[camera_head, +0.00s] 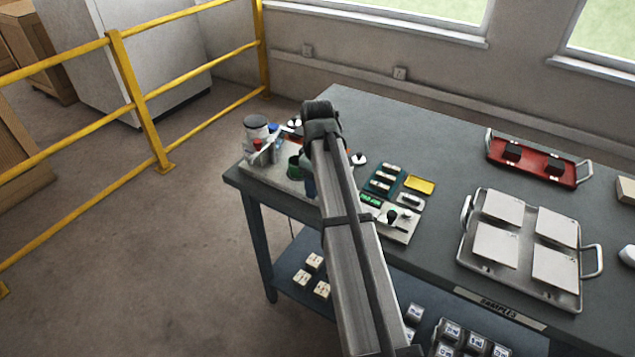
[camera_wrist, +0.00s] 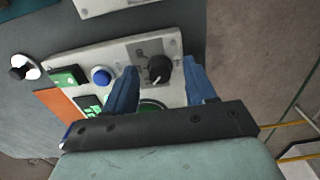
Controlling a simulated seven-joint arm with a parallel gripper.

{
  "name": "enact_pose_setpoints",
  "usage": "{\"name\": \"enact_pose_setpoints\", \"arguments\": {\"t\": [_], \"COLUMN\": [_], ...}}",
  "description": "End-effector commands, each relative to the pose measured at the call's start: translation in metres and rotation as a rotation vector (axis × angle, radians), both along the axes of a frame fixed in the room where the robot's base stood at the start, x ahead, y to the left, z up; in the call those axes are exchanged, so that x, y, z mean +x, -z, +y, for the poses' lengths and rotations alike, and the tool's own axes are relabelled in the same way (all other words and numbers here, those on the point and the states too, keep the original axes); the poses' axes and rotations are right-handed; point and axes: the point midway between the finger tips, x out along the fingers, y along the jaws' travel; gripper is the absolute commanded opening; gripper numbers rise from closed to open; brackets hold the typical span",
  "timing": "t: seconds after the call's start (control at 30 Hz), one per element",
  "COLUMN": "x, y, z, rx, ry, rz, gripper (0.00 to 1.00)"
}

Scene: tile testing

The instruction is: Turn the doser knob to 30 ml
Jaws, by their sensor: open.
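In the wrist view a round black knob (camera_wrist: 159,69) with a white pointer line sits on a dark grey plate of a pale panel (camera_wrist: 80,62). The pointer is toward the lower left. Any scale numbers are too small to read. My gripper (camera_wrist: 161,66) is open, with one blue finger on each side of the knob and visible gaps between; I cannot tell how far above the panel the tips are. In the head view my arm hides the knob, and only a bit of a blue finger (camera_head: 309,185) shows.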

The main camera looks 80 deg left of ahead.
Motion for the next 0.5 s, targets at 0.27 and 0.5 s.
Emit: {"name": "enact_pose_setpoints", "arguments": {"t": [0.27,0.5], "x": [0.0000,0.0000], "y": [0.0019,0.0017], "z": [0.0000,0.0000], "rx": [0.000,0.000], "ry": [0.000,0.000], "rz": [0.000,0.000], "gripper": [0.56,0.36]}}
